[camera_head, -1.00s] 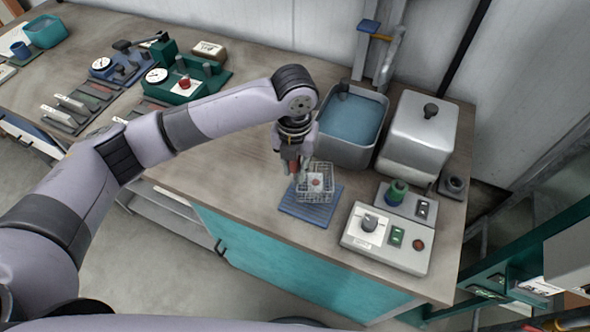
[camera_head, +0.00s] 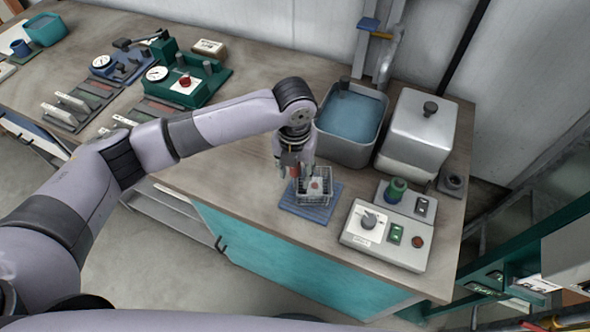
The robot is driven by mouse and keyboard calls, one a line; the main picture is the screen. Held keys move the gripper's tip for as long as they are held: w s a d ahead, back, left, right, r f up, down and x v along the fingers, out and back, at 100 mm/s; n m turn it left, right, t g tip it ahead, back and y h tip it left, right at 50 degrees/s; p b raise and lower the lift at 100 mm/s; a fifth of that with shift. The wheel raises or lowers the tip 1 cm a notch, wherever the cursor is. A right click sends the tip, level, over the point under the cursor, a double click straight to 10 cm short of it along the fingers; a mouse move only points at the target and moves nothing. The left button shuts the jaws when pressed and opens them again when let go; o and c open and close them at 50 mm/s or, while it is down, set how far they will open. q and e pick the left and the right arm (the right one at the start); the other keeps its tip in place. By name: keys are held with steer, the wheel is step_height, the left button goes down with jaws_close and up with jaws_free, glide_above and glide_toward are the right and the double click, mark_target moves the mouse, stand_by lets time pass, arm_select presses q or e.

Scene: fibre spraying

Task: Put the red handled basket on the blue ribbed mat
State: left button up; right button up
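The wire basket (camera_head: 326,187) is small and pale, with a red and white item inside. It stands on or just above the blue ribbed mat (camera_head: 298,211), within the mat's outline from this view. I cannot tell for sure whether its base touches. My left gripper (camera_head: 295,171) points down at the basket's back left side, very close to it. The gripper is small and dark here, so I cannot tell whether its fingers are closed on the handle. The handle is mostly hidden by the gripper. My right gripper is not in view.
A blue-filled metal tank (camera_head: 350,120) and a silver box with a knob (camera_head: 417,130) stand behind the mat. A control box (camera_head: 385,236) is close at its right. The bench's front edge runs just in front. Gauges and trays occupy the left.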

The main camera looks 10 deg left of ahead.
arm_select(q)
steer(key=shift+r, duration=0.1)
step_height(320, 180, up, 11)
steer(key=b, duration=0.3)
steer(key=shift+r, duration=0.55)
